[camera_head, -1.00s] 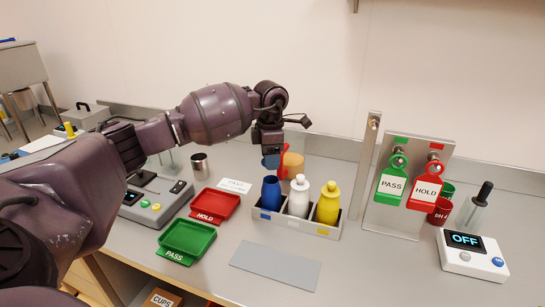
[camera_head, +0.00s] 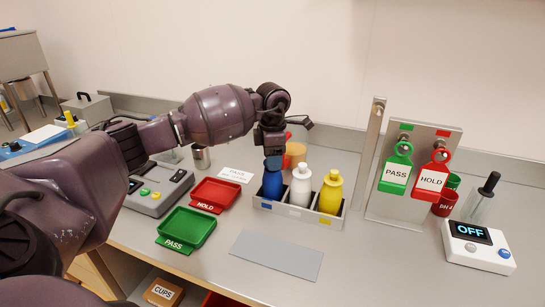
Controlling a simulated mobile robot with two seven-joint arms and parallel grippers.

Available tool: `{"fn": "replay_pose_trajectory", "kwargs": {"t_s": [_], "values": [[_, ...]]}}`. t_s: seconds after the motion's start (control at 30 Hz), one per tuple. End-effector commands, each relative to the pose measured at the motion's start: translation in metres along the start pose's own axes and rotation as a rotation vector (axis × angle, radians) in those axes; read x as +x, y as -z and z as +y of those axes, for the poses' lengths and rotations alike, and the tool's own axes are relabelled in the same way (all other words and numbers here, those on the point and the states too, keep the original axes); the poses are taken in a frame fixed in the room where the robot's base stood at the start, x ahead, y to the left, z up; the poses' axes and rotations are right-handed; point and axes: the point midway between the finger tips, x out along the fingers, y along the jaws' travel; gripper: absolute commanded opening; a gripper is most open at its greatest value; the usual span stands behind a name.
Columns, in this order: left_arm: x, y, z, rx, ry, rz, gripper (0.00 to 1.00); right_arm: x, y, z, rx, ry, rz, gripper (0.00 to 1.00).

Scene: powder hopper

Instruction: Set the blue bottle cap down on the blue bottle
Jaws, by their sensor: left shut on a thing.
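The blue bottle (camera_head: 272,185) stands upright in the left slot of a grey rack (camera_head: 297,214), beside the white and yellow bottles. My left gripper (camera_head: 273,160) points down directly above it. It is shut on the blue bottle cap (camera_head: 273,163), of which only a little shows below the fingers. The cap is at the bottle's top; I cannot tell whether it touches the neck or is seated. My right gripper is not in view.
The white bottle (camera_head: 301,186) and yellow bottle (camera_head: 331,192) stand close on the right. An orange container (camera_head: 295,152) is behind the rack. A red HOLD tray (camera_head: 215,194) and green PASS tray (camera_head: 187,228) lie left. A grey plate (camera_head: 276,255) lies in front.

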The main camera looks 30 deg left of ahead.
Motion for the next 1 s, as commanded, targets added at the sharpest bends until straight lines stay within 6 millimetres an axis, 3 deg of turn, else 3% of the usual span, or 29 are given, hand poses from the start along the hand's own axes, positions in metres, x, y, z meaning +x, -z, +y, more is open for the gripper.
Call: {"fn": "replay_pose_trajectory", "kwargs": {"t_s": [1.0], "values": [[0.0088,0.0001,0.0000,0.000,0.000,0.001,0.29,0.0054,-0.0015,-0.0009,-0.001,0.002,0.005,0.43]]}}
